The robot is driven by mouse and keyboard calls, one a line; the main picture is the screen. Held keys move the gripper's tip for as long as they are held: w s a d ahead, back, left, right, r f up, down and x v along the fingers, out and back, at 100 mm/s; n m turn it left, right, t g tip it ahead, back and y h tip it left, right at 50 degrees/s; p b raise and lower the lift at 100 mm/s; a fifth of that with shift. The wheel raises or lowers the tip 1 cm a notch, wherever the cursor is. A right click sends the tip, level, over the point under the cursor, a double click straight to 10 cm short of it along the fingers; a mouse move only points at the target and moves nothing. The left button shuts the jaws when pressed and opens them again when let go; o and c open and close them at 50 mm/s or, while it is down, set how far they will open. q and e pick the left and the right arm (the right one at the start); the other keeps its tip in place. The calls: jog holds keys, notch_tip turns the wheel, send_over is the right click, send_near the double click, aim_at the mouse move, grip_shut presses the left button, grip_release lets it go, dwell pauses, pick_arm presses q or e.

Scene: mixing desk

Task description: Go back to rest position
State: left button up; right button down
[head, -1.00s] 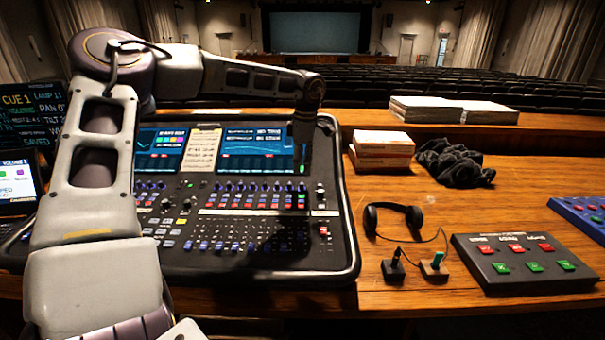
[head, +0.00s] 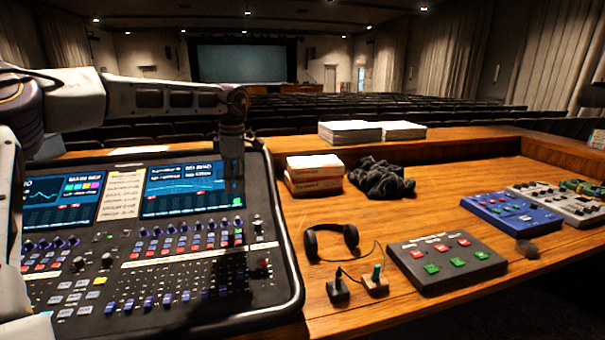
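My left arm comes in from the left edge and reaches over the mixing desk (head: 275,297). My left gripper (head: 234,190) hangs down at its end, in front of the right screen (head: 180,188) of the desk. It shows dark and narrow, seen edge-on, and its fingertips blend into the dark panel, so I cannot tell whether it is open or shut. I see no object held in it. My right gripper is not in view.
Headphones (head: 312,244), two small switch blocks, a button box (head: 446,262) and a blue box (head: 511,214) stand on the wooden desk. A paper stack (head: 314,174) and dark cloth (head: 381,178) lie behind. Bare wood shows between. Seats fill the hall beyond.

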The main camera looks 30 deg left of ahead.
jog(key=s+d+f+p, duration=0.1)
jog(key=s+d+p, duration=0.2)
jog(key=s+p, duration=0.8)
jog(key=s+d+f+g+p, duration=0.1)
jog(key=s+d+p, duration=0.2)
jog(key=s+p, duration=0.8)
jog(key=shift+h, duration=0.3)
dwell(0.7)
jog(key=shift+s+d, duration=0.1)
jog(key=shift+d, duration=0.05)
